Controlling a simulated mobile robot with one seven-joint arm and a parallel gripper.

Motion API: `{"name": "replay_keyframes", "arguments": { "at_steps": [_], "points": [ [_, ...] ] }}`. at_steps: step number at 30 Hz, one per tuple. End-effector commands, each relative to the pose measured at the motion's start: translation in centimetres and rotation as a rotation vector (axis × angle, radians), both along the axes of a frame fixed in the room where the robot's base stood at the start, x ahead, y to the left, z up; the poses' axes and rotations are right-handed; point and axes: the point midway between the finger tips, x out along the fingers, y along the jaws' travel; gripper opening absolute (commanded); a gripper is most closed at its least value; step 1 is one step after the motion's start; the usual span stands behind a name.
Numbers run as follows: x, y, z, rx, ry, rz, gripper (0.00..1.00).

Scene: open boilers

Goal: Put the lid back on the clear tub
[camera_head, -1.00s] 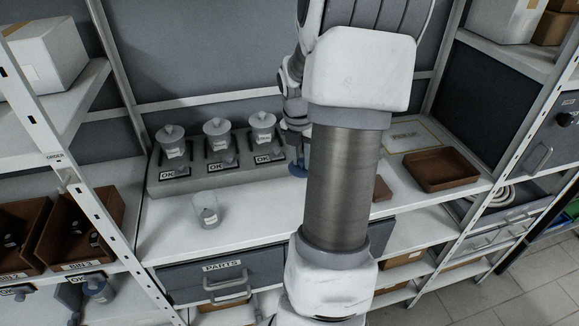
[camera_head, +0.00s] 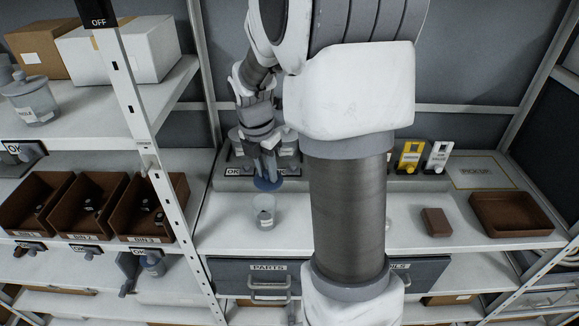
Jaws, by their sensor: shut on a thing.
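My gripper (camera_head: 267,167) points down above the white worktop, left of my arm. It is shut on a blue round lid (camera_head: 267,184), held roughly level under the fingertips. The clear tub (camera_head: 264,207) stands upright and open on the worktop, with a grey thing inside it bearing a pale label. The lid is just above and slightly behind the tub's mouth in the picture. There seems to be a small gap between them, but I cannot tell the exact depth.
A grey stand with OK labels (camera_head: 236,171) is behind the gripper, partly hidden. Brown bins (camera_head: 150,225) stand left beyond a shelf post (camera_head: 170,200). A brown block (camera_head: 436,222) and brown tray (camera_head: 515,216) lie to the right. The worktop around the tub is clear.

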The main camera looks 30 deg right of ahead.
Motion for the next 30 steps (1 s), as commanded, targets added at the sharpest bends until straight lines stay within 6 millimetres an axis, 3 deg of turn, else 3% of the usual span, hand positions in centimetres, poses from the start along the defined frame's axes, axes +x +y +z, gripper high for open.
{"name": "replay_keyframes", "arguments": {
  "at_steps": [4, 11, 30],
  "points": [
    [0.2, 1.2, 0.2, 0.001, -0.001, 0.011, 0.00],
    [0.3, 1.4, -0.4, 0.001, -0.001, 0.011, 0.00],
    [0.3, 1.3, -5.7, 0.001, -0.001, 0.011, 0.00]
  ]
}}
